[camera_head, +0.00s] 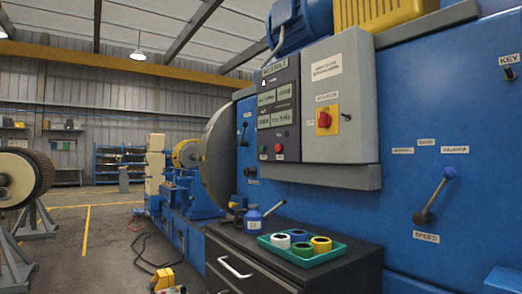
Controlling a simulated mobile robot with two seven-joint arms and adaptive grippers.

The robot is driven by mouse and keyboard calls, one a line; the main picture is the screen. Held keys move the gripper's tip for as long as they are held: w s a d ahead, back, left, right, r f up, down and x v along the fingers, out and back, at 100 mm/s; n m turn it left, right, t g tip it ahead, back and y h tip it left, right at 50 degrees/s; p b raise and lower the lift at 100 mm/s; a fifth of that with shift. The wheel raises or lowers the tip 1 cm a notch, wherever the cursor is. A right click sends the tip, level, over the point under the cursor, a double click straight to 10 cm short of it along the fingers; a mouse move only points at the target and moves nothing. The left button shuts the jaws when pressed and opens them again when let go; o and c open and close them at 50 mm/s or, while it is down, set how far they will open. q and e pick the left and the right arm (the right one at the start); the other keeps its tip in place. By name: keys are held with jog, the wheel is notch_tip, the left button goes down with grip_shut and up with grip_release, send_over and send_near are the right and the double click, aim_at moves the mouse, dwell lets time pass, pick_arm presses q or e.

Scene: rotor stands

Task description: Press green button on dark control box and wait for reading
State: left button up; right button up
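The dark control box (279,125) is mounted on the front of the large blue machine, in the upper middle of the head view. It has lit display panels with text too small to read reliably. Below the displays are a small green button (263,149) on the left and a red button (278,149) on the right. Nothing touches the green button. Neither of my grippers is in view.
A grey cabinet (340,100) with a red-and-yellow switch adjoins the box. Levers stick out of the blue machine (405,210). Open floor lies left.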

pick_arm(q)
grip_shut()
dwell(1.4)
